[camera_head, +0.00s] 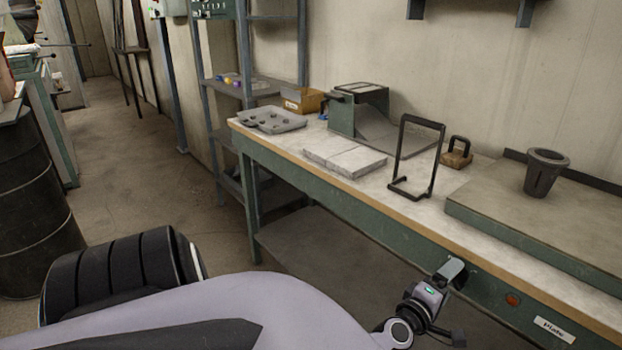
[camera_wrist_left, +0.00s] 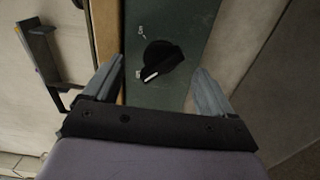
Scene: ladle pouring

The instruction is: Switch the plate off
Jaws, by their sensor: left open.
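The plate (camera_head: 590,205) is the broad, low slab on the right of the bench. On the green bench front below it are a label reading "Plate" (camera_head: 553,330) and a round orange-red light (camera_head: 512,299). My left gripper (camera_head: 450,302) is at the bench front, left of the light. In the left wrist view a black rotary knob (camera_wrist_left: 165,57) sits on the green panel between my open, empty fingers (camera_wrist_left: 158,68). The knob's white pointer line points to the lower left, near a small pale mark. The knob is hidden in the head view. My right gripper is not in view.
A dark crucible (camera_head: 545,172) stands on the plate. A black frame stand (camera_head: 417,160), pale slabs (camera_head: 345,157), a muffin-like tray (camera_head: 272,119) and a wooden-edged block (camera_head: 456,152) are on the bench (camera_head: 480,205).

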